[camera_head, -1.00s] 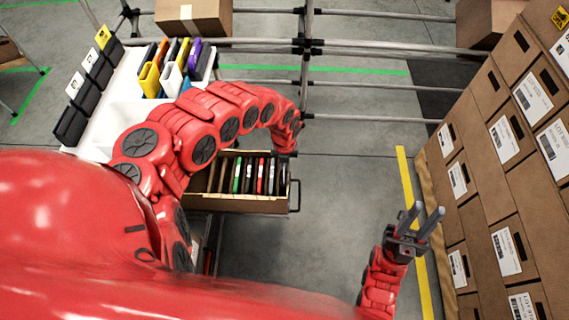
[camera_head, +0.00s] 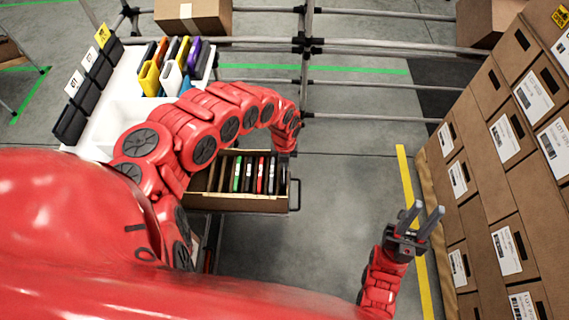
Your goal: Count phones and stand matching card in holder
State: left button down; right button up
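Several phones (camera_head: 260,175) stand on edge in a row in an open brown drawer (camera_head: 240,203). Their edges are green, white, red and black. My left arm arches over the white tray and comes down at the drawer's back right; its gripper is hidden behind the arm's end. My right gripper (camera_head: 423,220) is open and empty over the floor at the right, well apart from the drawer. Dark card holders (camera_head: 86,91) stand in a row at the upper left, with white number cards and one yellow card (camera_head: 102,36). The numbers are too small to read surely.
A white tray (camera_head: 110,118) holds several yellow, white, purple and dark items (camera_head: 172,68). Stacked cartons (camera_head: 487,150) fill the right side. Metal rails (camera_head: 390,47) cross the back. The grey floor between drawer and cartons is clear.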

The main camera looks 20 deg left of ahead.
dwell(0.4)
pick_arm(q)
jog(key=c, duration=1)
grip_release()
notch_tip(320, 180, up, 17)
jog(key=p, duration=0.9)
jog(key=shift+r+p, duration=0.2)
jog(key=shift+p, duration=0.2)
notch_tip(320, 180, up, 7)
jog(key=p, duration=0.8)
